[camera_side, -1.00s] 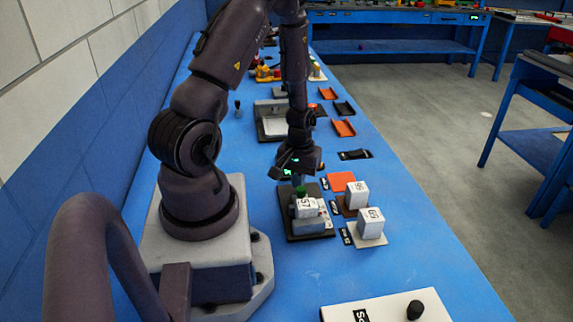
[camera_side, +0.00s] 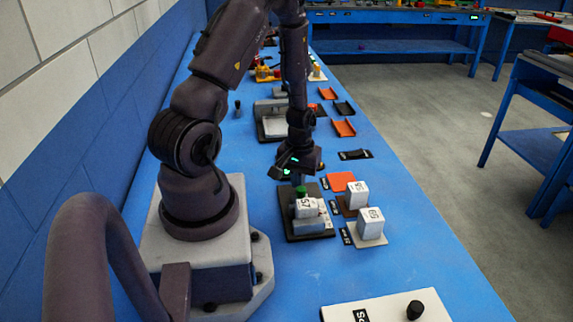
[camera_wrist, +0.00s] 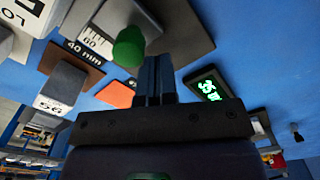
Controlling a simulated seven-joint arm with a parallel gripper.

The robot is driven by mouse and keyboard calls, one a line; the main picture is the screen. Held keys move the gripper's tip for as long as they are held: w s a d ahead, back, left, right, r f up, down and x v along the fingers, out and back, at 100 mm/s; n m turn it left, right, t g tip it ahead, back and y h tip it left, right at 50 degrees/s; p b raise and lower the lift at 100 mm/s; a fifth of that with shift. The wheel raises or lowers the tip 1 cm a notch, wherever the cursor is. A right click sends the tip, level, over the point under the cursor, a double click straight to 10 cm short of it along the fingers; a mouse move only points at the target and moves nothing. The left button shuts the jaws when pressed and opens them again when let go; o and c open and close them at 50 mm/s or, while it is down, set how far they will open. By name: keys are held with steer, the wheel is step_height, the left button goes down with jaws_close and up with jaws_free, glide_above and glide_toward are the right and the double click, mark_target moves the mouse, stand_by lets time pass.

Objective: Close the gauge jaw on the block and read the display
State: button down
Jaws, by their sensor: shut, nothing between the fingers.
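The gauge has a dark base (camera_side: 289,232) and a green knob (camera_side: 301,191). A pale block marked 57 (camera_side: 306,206) sits on it; I cannot tell whether the jaw touches it. My gripper (camera_side: 300,182) points down just behind the knob. In the wrist view my shut, empty fingers (camera_wrist: 154,75) are right of the green knob (camera_wrist: 129,47), very close; contact is unclear. The dark display (camera_wrist: 208,88) shows lit green digits, tilted and too small to read surely. In the side view, my gripper partly covers the green-lit display (camera_side: 287,165).
Two numbered blocks, one (camera_side: 357,194) behind the other (camera_side: 370,222), stand on pads right of the gauge. An empty orange pad (camera_side: 340,181) lies behind them. A white panel with a black knob (camera_side: 415,309) is in front. Blue bench is clear between.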

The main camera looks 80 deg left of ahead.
steer(key=shift+a, duration=0.55)
stand_by(0.8)
steer(key=shift+r, duration=3)
steer(key=d+r+m+t, duration=0.5)
steer(key=d+r+m, duration=0.7)
steer(key=d+r, duration=1)
step_height(320, 180, up, 4)
steer(key=shift+s+f+t, duration=0.2)
steer(key=shift+s+t, duration=0.1)
steer(key=shift+s, duration=0.15)
